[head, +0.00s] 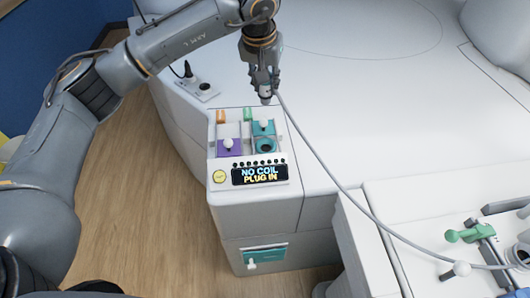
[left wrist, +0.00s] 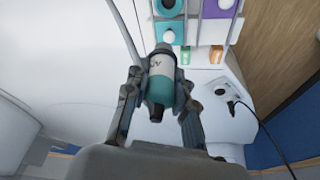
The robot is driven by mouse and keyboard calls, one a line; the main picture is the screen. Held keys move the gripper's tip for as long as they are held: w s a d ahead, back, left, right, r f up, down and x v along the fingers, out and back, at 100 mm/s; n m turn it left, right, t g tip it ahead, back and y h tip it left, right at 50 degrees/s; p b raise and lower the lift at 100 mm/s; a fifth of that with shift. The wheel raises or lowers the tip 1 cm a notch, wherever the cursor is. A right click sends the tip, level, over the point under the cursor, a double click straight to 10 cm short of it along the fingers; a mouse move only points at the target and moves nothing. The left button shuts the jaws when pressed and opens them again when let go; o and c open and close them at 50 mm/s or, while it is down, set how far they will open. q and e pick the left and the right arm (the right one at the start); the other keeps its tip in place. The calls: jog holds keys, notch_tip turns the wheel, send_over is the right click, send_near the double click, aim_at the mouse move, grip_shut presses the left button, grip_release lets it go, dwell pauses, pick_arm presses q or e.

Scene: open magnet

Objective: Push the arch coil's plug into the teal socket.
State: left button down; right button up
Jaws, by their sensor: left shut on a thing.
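My left gripper (head: 264,90) is shut on the arch coil's plug (left wrist: 160,78), a grey and teal cylinder with a partly readable label. The plug is above the far edge of the socket panel, apart from the teal socket (head: 265,146). The teal socket is a dark round opening in a teal ring, at the near right of the panel. A teal cover with a white knob (head: 263,124) sits just behind it; it also shows in the left wrist view (left wrist: 169,35). The plug's grey cable (head: 335,180) runs down right. My right gripper is out of view.
Left of the teal socket is a purple part with a white knob (head: 228,145). A display (head: 260,174) reads "NO COIL PLUG IN". A small box with a black plug (head: 190,75) stands behind left. A green handle (head: 465,235) is at lower right. The white surface right is mostly clear.

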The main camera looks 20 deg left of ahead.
pick_arm(q)
notch_tip(320, 180, down, 15)
jog(key=b, duration=1)
jog(key=shift+a, duration=0.1)
jog(key=shift+f, duration=0.1)
jog(key=shift+d+b, duration=0.25)
jog(key=shift+b, duration=0.1)
jog(key=shift+f, duration=0.15)
dwell(0.3)
jog(key=shift+a+f+b, duration=0.1)
jog(key=shift+f+b, duration=0.8)
jog(key=shift+f, duration=0.1)
jog(key=shift+f+b, duration=0.45)
jog(key=shift+f, duration=0.15)
jog(key=c, duration=1)
grip_release()
